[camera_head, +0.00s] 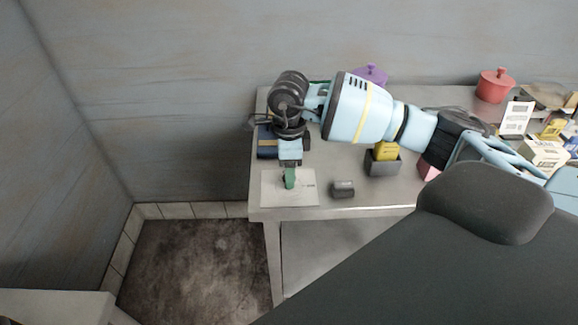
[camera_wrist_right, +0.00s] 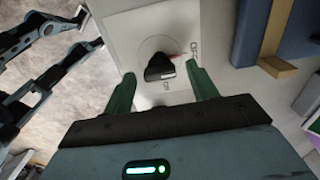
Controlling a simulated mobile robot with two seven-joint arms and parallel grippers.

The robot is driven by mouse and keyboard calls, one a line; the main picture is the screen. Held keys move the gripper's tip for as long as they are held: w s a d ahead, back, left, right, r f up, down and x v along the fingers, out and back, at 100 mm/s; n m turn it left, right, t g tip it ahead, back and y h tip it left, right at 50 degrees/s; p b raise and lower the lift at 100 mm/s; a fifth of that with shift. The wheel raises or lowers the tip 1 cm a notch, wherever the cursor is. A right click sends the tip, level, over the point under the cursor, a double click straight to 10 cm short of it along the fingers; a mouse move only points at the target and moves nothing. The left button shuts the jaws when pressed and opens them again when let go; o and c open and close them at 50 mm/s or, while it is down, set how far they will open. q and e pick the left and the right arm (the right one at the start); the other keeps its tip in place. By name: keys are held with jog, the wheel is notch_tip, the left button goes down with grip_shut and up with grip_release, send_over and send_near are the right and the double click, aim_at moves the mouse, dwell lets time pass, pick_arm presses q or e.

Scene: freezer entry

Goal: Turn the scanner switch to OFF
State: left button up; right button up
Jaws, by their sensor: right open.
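The scanner switch is a black rotary knob (camera_wrist_right: 158,68) on a white panel (camera_wrist_right: 130,30) with small printed labels around it. The lettering is too small to read surely; a thin reddish mark shows at the knob's upper right. In the head view the panel (camera_head: 304,192) lies flat at the table's front left corner, and the gripper hides the knob. My right gripper (camera_head: 289,180) points down over the panel. In the right wrist view my right gripper (camera_wrist_right: 162,86) is open, its green fingertips on either side of the knob, with visible gaps. My left gripper is not identifiable.
A blue box (camera_wrist_right: 270,30) stands beside the panel, behind the gripper. A small dark grey block (camera_head: 342,188) and a grey bin with a yellow item (camera_head: 385,151) stand to the right on the metal table (camera_head: 375,205). A red pot (camera_head: 495,87) stands farther back.

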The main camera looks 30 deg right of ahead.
jog(key=shift+r, duration=3.9)
